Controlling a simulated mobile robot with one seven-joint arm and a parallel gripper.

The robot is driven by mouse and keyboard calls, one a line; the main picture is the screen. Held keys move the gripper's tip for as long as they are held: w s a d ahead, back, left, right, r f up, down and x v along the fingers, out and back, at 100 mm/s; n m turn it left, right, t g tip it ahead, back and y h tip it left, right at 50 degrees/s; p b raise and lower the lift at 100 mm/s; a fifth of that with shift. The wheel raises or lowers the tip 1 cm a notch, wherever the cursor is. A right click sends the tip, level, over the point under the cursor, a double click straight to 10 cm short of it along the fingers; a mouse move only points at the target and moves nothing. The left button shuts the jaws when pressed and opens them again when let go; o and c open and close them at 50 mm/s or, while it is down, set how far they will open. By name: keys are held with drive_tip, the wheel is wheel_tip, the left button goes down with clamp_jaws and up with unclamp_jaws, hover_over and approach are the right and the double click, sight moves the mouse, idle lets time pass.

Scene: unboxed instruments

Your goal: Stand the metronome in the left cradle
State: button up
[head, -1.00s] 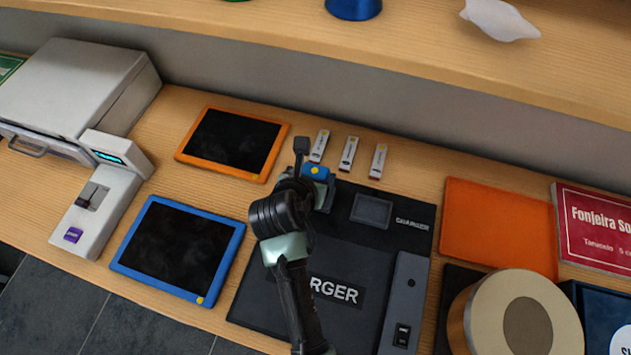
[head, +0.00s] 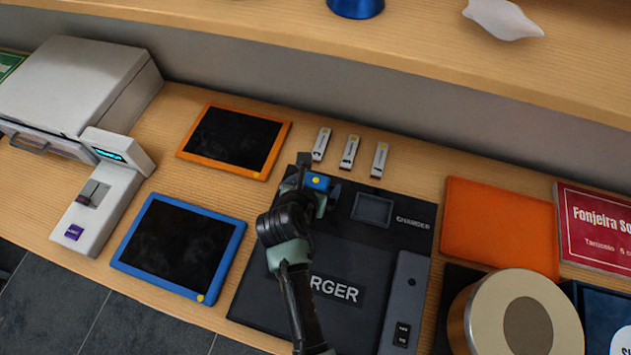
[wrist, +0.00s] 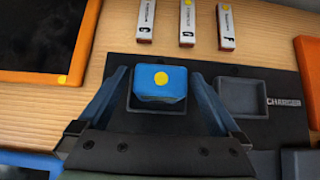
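The metronome looks to be the small blue block with a yellow dot (wrist: 160,84); it also shows in the head view (head: 318,182). In the wrist view it sits inside the dark rim of the left cradle (wrist: 150,106) on the black charger (head: 262,262). My gripper (wrist: 160,76) has one finger on each side of the block, with visible gaps, so it is open around it. In the head view my gripper (head: 319,176) and arm hide most of that cradle. The right cradle (head: 373,210) is empty. The block's lower part is hidden.
An orange-framed tablet (head: 234,141) and a blue-framed tablet (head: 180,248) lie left of the charger. Several small white sticks (head: 350,152) lie behind it. An orange panel (head: 498,224) and a round tan object (head: 520,320) are at the right. A shelf (head: 420,50) overhangs the back.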

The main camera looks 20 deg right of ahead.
drive_tip(key=shift+r, duration=0.15)
drive_tip(key=v, duration=1.2)
idle(0.3)
